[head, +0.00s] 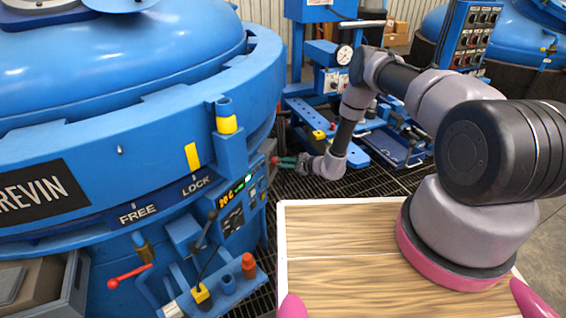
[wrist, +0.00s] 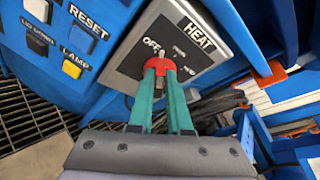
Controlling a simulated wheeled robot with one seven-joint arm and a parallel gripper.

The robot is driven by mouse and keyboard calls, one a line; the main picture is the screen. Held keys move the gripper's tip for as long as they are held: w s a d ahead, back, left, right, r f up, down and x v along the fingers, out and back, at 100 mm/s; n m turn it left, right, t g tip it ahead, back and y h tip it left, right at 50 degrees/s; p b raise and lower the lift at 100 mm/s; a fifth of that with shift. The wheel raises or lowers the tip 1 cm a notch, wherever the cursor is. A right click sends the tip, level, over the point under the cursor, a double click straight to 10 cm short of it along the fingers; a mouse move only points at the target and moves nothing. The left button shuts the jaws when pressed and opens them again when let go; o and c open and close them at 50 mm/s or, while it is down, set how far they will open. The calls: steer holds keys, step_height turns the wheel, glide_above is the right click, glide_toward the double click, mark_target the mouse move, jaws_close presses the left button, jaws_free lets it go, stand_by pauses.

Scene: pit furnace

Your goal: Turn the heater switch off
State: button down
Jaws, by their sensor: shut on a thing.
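The heater switch (wrist: 159,66) is a red rotary knob on a grey box with a black plate labelled HEAT, with OFF at the upper left. The full set of position labels is partly too small to read. My gripper (wrist: 161,72) has green fingers, and their tips are closed on the red knob in the wrist view. In the head view my gripper (head: 287,162) reaches the right side of the blue furnace (head: 130,80), where a bit of red shows at the fingertips. The fingers hide the lower part of the knob.
Left of the switch box are a RESET button (wrist: 37,9) and a yellow LAMP button (wrist: 72,68). A blue machine (head: 340,110) stands behind my arm. Dark floor grating lies below.

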steer(key=shift+s+f+n+t, duration=0.15)
steer(key=shift+n+t, duration=0.2)
steer(key=shift+n, duration=0.2)
steer(key=shift+s+f+n+t, duration=0.1)
steer(key=shift+n+t, duration=0.25)
steer(key=shift+n, duration=0.2)
steer(key=c, duration=0.9)
jaws_free()
steer(key=shift+o, duration=0.2)
steer(key=v, duration=1)
steer(key=shift+s+d+r, duration=0.15)
steer(key=shift+s+d, duration=0.1)
steer(key=shift+d, duration=0.05)
